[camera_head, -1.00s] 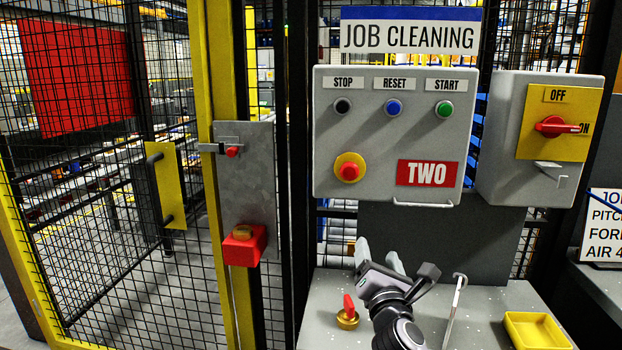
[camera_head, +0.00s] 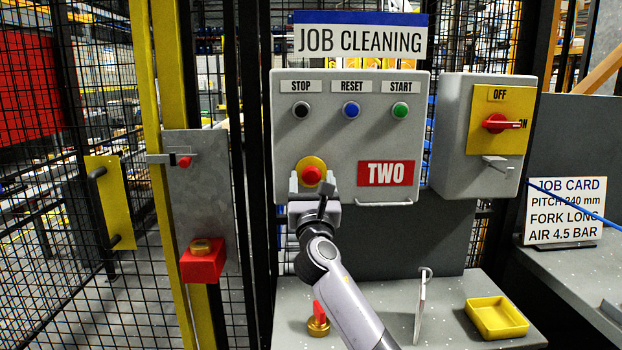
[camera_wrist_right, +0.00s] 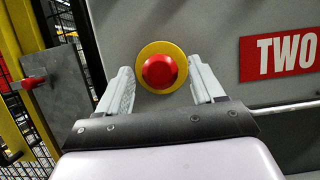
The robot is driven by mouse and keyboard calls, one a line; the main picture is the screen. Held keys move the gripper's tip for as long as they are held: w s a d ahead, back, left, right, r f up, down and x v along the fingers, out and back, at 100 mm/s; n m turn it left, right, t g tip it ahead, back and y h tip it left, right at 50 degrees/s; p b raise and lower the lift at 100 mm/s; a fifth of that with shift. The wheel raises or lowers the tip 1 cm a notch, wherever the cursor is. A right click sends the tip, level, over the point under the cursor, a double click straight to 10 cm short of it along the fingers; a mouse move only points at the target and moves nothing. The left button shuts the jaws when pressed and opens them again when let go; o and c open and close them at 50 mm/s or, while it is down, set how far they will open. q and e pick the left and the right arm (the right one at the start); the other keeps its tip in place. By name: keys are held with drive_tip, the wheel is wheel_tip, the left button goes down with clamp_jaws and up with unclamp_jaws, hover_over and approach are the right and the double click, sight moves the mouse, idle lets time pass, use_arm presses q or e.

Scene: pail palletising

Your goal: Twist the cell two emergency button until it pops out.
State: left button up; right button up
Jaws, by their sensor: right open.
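The cell two emergency button (camera_head: 312,175) is a red mushroom head on a round yellow base, at the lower left of the grey control box (camera_head: 350,130) marked TWO. My right gripper (camera_head: 312,184) is in front of the box, just below the button. In the right wrist view the red button (camera_wrist_right: 159,71) shows between the two open fingers of the gripper (camera_wrist_right: 160,85), with a gap on each side. Nothing is held. Whether the fingertips reach the button's depth is hard to tell. My left gripper is not in view.
A grey switch box (camera_head: 464,140) with a red rotary handle (camera_head: 497,123) stands to the right. A gate plate (camera_head: 200,185) with a red lock block (camera_head: 203,262) is to the left. Below are a bench with a padlock-like red and brass piece (camera_head: 318,322) and a yellow tray (camera_head: 497,318).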

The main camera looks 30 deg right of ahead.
drive_tip(key=shift+w+d+r, duration=0.25)
drive_tip(key=shift+w+d, duration=0.05)
drive_tip(key=shift+w, duration=0.25)
drive_tip(key=c, duration=1)
